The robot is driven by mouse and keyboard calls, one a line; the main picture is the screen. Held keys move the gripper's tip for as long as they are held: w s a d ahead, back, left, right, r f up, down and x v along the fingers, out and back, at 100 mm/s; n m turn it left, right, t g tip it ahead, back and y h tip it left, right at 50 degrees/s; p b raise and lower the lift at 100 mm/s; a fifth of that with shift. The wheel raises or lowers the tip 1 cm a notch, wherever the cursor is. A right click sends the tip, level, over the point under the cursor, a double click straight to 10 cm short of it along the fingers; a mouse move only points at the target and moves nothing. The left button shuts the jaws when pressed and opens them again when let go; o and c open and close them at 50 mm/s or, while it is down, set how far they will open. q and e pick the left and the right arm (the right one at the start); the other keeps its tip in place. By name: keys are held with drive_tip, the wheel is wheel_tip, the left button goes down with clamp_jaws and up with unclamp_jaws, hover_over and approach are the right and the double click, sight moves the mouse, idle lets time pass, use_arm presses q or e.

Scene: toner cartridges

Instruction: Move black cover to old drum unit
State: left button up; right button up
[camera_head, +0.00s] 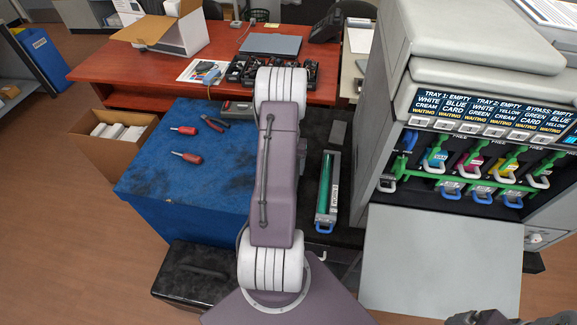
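A drum unit (328,190) with a green roller and a blue handle lies lengthwise on the dark surface, just right of my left arm. A narrow dark grey piece (338,134), possibly the black cover, lies beyond its far end, apart from it. My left arm (276,185) reaches forward over the middle of the picture and hides part of the worktop. My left gripper is hidden behind it. A grey part, probably of my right arm or gripper (485,319), shows at the bottom right edge; its fingers cannot be made out.
The printer (480,60) stands open on the right, with coloured cartridges and a lowered grey flap (440,260). Screwdrivers (187,157) and pliers (215,123) lie on the blue cloth (160,200). A red-brown desk (130,75) stands behind.

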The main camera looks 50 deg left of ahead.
use_arm(q)
drive_tip(key=shift+f+b, duration=0.45)
drive_tip(key=shift+f, duration=0.35)
drive_tip(key=o, duration=1.5)
wheel_tip(320, 180, up, 9)
drive_tip(key=shift+r+p, duration=0.1)
drive_tip(key=shift+p, duration=0.2)
